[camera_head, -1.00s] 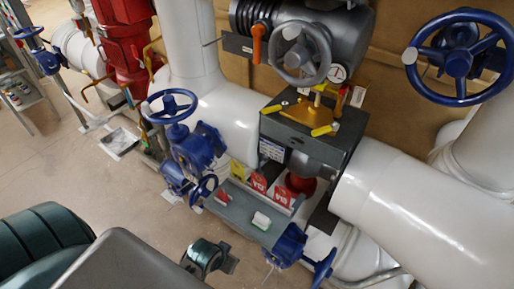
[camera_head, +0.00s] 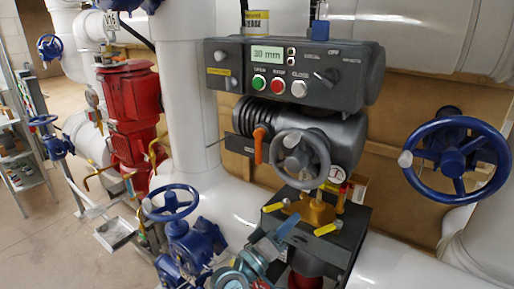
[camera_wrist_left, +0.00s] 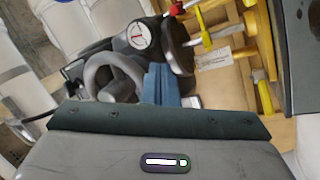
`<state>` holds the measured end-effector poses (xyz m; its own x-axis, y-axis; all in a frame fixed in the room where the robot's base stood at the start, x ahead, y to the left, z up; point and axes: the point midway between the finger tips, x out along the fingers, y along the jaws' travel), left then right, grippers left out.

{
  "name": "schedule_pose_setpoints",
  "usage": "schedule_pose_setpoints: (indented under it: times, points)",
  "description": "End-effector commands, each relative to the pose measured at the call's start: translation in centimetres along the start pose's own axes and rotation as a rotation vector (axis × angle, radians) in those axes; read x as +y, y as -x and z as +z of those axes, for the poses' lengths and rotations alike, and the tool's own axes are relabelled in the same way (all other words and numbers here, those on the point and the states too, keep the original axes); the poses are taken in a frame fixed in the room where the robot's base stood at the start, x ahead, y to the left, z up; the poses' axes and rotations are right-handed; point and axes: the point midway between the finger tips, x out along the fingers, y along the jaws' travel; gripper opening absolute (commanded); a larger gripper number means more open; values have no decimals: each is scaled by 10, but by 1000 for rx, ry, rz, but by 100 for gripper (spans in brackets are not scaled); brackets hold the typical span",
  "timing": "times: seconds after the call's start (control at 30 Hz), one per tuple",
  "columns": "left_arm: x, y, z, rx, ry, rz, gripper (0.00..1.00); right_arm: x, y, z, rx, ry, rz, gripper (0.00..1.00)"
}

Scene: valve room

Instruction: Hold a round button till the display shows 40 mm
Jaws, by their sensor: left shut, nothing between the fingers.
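The dark control box (camera_head: 345,95) in the head view carries a lit green display (camera_head: 268,54) reading 30 mm. Below the display sit three round buttons in a row: a green one (camera_head: 259,82), a red one (camera_head: 279,85) and a pale grey one (camera_head: 299,89). My left gripper (camera_head: 287,226) is shut and empty, low in the head view, well below the buttons and before the valve block. Its blue fingers (camera_wrist_left: 161,85) show together in the left wrist view, with a gauge and grey handwheel beyond. My right gripper is out of view.
A grey handwheel (camera_head: 300,159) and an orange lever (camera_head: 259,145) sit below the box, above my left gripper. A large blue handwheel (camera_head: 456,156) is at right, another (camera_head: 171,202) at left. White pipes surround the unit.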

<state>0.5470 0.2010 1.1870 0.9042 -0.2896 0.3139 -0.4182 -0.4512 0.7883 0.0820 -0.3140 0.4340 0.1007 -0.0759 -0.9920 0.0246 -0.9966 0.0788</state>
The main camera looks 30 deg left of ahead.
Motion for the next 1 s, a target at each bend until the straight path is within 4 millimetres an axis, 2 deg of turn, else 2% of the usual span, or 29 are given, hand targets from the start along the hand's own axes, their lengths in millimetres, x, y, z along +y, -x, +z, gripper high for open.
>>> schedule_pose_setpoints:
  times: [0.03,0.1,0.3,0.37,0.5,0.6,0.7,0.8,1.0]
  points:
    - [18,-8,-18,62,52,57,0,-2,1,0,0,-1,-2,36]
    - [40,-15,-42,144,134,133,0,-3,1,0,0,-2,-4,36]
    - [95,-21,-116,376,403,353,0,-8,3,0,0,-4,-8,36]
    - [110,-20,-139,446,502,423,0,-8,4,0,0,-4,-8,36]
    - [138,-11,-198,619,800,601,0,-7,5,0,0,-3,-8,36]
    - [148,-4,-235,725,1051,712,0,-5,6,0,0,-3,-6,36]
    - [151,-1,-261,803,1314,791,0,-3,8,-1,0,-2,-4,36]
    - [151,-4,-276,853,1567,830,0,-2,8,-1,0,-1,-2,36]
    - [152,-18,-280,882,1947,808,0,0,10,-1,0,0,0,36]
